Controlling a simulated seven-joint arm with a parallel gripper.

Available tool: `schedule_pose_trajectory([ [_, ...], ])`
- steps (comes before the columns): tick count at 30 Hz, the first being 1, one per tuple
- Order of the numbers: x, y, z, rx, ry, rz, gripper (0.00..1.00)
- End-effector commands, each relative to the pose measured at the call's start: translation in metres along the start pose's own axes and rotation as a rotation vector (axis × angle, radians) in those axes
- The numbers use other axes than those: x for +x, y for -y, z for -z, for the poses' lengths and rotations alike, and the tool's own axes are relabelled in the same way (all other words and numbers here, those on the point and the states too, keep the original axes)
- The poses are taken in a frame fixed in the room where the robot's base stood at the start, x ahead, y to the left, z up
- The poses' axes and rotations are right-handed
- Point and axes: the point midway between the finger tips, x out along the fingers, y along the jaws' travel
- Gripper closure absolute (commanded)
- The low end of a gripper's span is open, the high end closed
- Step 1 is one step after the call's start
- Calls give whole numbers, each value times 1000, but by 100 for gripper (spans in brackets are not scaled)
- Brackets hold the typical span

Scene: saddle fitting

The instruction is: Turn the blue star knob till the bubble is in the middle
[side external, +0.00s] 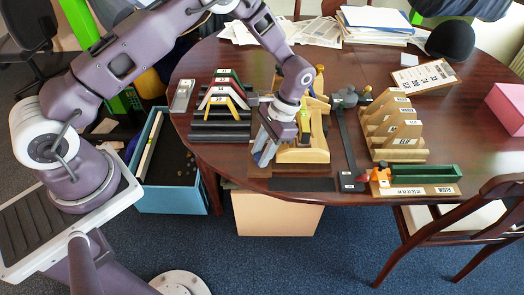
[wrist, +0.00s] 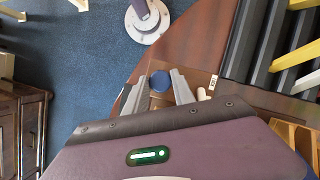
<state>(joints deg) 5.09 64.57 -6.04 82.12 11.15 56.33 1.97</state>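The blue knob (wrist: 160,81) shows in the wrist view as a small round shape between my fingertips; its star outline is too small to make out. My gripper (wrist: 159,85) is open, with one finger on each side of the knob, and I cannot tell whether either touches it. In the side external view my gripper (side external: 264,155) points down at the left front of a pale wooden fixture (side external: 302,155). The knob is hidden there behind the fingers. I cannot make out a bubble in either view.
Dark racks with coloured angled pieces (side external: 222,100) stand left of the fixture. A dark bar (side external: 347,150), wooden stepped holders (side external: 392,135) and a green tray (side external: 425,174) stand to its right. The table's front edge is close to my gripper. A blue bin (side external: 170,200) stands below.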

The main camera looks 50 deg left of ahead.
Motion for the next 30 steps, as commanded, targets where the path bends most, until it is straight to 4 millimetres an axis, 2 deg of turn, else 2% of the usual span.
schedule_pose_trajectory([
  [5, 0, 0, 0, 27, -1, 12, 100],
  [9, -1, -3, 0, 264, -3, 112, 100],
  [12, -1, -3, 0, 377, -1, 157, 100],
  [20, -1, -2, 0, 390, -1, 162, 100],
  [21, -1, -2, 0, 389, -1, 162, 62],
  [23, -1, -2, 0, 389, -1, 162, 50],
  [30, 0, -2, 0, 388, -1, 161, 49],
])
